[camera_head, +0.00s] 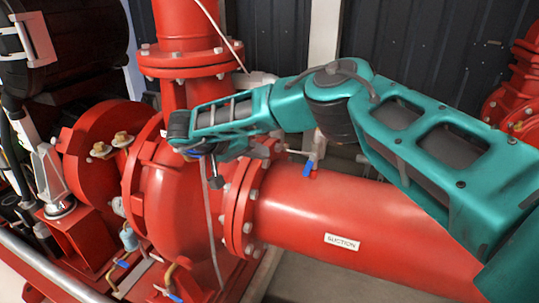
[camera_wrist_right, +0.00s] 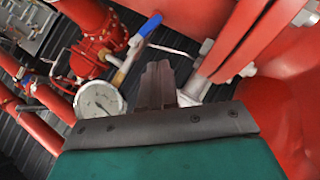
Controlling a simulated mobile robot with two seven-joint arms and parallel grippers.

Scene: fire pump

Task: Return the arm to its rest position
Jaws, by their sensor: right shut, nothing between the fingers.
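My right arm (camera_head: 430,140) reaches in from the right across the top of the red suction pipe and bends back at the wrist over the pump. My right gripper (camera_head: 268,148) is partly hidden under the forearm, near the pump's flange. In the right wrist view its dark fingers (camera_wrist_right: 158,85) are together, with nothing between them. A round white gauge (camera_wrist_right: 100,100) and a valve with a blue-tipped lever (camera_wrist_right: 150,25) show beyond the fingers. I cannot tell whether the fingers touch anything. My left gripper is not in view.
The red suction pipe (camera_head: 370,225) runs below my arm, beside the bolted pump flange (camera_head: 240,210). A small blue-handled valve (camera_head: 308,168) stands on the pipe. A vertical red pipe (camera_head: 185,30) rises behind the wrist. A black motor (camera_head: 80,50) is at the left.

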